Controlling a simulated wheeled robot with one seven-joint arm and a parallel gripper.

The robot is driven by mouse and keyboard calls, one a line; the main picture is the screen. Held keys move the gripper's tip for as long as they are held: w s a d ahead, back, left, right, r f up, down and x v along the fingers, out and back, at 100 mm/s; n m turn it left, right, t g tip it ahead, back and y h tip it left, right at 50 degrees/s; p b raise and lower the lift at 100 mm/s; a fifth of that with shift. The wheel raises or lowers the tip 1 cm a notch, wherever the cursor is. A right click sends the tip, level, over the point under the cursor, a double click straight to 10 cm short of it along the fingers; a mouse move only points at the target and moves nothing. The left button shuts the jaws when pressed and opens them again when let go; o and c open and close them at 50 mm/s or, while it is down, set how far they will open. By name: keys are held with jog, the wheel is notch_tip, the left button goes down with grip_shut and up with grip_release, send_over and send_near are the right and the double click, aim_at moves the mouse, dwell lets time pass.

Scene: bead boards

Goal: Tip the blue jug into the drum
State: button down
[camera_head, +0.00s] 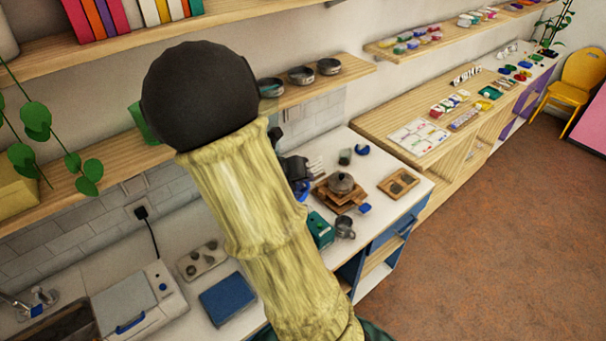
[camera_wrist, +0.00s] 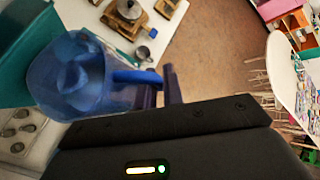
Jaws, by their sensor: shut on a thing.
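The blue jug (camera_wrist: 75,80) is translucent and fills the upper left of the wrist view. Its handle (camera_wrist: 137,76) points right, to the fingers of my gripper (camera_wrist: 164,88), which is shut on it. In the head view my arm hides most of the gripper (camera_head: 296,168), and only a blue patch of the jug (camera_head: 302,190) shows beside it. The jug is over or close to the counter; I cannot tell its height or its contents. A teal box-like thing (camera_wrist: 22,45) is behind the jug at the left. I cannot tell which thing is the drum.
The white counter (camera_head: 372,200) bears a grey pot (camera_head: 341,183) on a wooden stand, a metal cup (camera_head: 345,228), a green box (camera_head: 321,230), a blue mat (camera_head: 228,298) and a white machine (camera_head: 140,302). A shelf (camera_head: 350,72) runs above. The floor (camera_head: 480,230) at the right is clear.

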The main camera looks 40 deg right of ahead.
jog(key=shift+w+r+n+g+h+p, duration=0.2)
jog(key=shift+r+n+g+h+p, duration=0.3)
jog(key=shift+p, duration=0.8)
jog(key=shift+w+a+r+g+h+p, duration=0.15)
jog(key=shift+w+a+g+h+p, duration=0.15)
jog(key=shift+g+p, duration=0.35)
jog(key=shift+p, duration=0.55)
jog(key=shift+w+a+r+n+g+h, duration=0.2)
jog(key=shift+w+n+g+h, duration=0.2)
jog(key=shift+w+n+g, duration=0.15)
dwell(0.7)
jog(key=shift+w+a+f+n+g+h, duration=0.15)
jog(key=shift+w+a+n+g+h, duration=0.25)
jog(key=shift+w, duration=0.2)
dwell(0.8)
jog(key=shift+s, duration=0.2)
jog(key=shift+w, duration=0.1)
jog(key=shift+w+n, duration=0.2)
jog(key=shift+n, duration=0.05)
